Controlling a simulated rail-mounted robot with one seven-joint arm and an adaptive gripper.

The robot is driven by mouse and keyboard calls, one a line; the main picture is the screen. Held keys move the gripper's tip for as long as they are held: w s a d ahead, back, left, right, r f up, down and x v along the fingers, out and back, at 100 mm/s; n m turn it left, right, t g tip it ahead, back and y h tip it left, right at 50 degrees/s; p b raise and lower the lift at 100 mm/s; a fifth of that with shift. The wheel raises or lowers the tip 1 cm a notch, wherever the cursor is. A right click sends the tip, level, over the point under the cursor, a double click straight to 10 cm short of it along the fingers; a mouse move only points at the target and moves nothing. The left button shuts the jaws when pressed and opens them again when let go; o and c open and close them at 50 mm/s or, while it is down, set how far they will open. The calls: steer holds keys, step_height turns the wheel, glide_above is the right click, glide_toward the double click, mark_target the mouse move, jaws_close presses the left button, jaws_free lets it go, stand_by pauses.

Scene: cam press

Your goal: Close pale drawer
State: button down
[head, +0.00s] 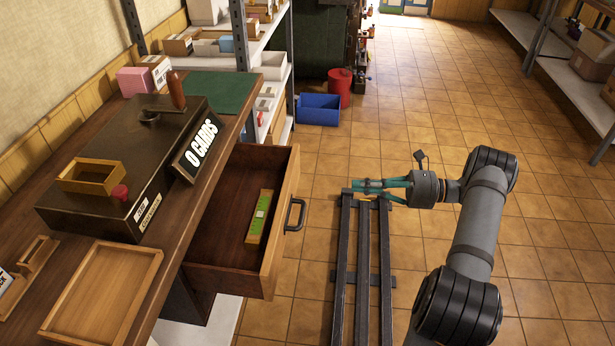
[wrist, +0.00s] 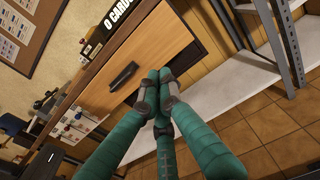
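The pale drawer (head: 280,240) is pulled out from the dark wood bench. Its light wood front carries a dark handle (head: 295,214). Inside lies a small wooden block with a green top (head: 259,216). My gripper (head: 350,187), with teal fingers, is in the open to the right of the drawer front, apart from it. In the wrist view the drawer front (wrist: 165,55) and handle (wrist: 123,76) show beyond my gripper (wrist: 157,98).
On the bench (head: 225,130) stand a dark box (head: 100,205) with a sign (head: 197,146) and a wooden tray (head: 105,295). Dark floor rails (head: 363,270) run below my gripper.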

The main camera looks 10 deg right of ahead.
mark_target(296, 177)
steer(key=x, duration=0.4)
steer(key=p+x, duration=0.1)
steer(key=x, duration=0.4)
steer(key=r+p+x, duration=0.1)
steer(key=x, duration=0.4)
steer(key=shift+w+r, duration=0.1)
steer(key=shift+w, duration=0.05)
